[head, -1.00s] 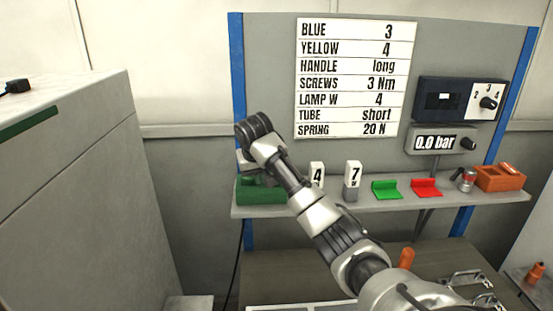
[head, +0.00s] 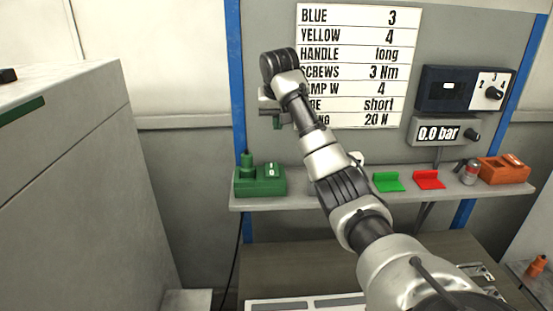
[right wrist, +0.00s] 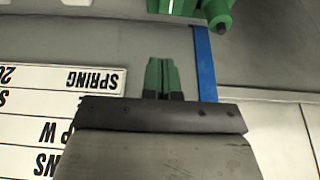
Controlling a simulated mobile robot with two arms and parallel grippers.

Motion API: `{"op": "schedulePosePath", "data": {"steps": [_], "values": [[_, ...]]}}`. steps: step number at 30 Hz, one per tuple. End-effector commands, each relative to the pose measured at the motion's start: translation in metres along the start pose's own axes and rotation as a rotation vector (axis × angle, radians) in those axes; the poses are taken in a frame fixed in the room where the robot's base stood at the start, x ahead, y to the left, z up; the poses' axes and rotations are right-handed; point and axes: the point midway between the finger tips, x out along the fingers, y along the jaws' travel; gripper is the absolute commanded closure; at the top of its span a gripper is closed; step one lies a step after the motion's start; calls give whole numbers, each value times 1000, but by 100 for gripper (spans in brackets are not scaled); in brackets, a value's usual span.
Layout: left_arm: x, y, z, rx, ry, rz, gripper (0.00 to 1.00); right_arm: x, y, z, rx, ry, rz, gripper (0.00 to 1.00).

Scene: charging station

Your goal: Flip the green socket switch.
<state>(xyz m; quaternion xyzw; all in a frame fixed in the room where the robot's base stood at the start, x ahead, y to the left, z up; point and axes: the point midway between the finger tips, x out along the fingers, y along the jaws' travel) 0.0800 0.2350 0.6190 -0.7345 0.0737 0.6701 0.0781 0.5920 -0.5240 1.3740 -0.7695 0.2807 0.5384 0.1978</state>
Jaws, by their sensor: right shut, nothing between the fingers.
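The green socket box (head: 260,188) sits at the left end of the grey shelf. A dark green plug-like piece (head: 246,160) stands up at its left, and a small switch with pale marks (head: 271,169) is on its right part. The green box (right wrist: 190,6) is cut off at the top of that view. My left gripper is not in view.
The shelf (head: 310,199) also holds a green bracket (head: 388,181), a red bracket (head: 429,179), a small can (head: 470,173) and an orange box (head: 503,171). A sign with values (head: 385,70) hangs behind my arm. A grey cabinet (head: 75,190) stands at left.

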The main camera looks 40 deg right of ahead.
Motion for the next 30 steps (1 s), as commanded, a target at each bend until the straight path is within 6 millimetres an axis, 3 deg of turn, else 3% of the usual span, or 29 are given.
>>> {"op": "schedulePosePath", "data": {"steps": [2, 4, 16, 22, 30], "values": [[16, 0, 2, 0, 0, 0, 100, 20, -2, 4, -2, -6, -4, 100], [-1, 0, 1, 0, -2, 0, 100, 27, 0, 0, -3, -9, 5, 100], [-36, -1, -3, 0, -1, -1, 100, 104, 0, 5, -2, -7, 4, 100], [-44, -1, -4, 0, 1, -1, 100, 123, 0, 8, -2, -4, 1, 100], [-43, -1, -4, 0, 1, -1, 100, 128, 0, 10, -2, -3, 1, 100]]}}
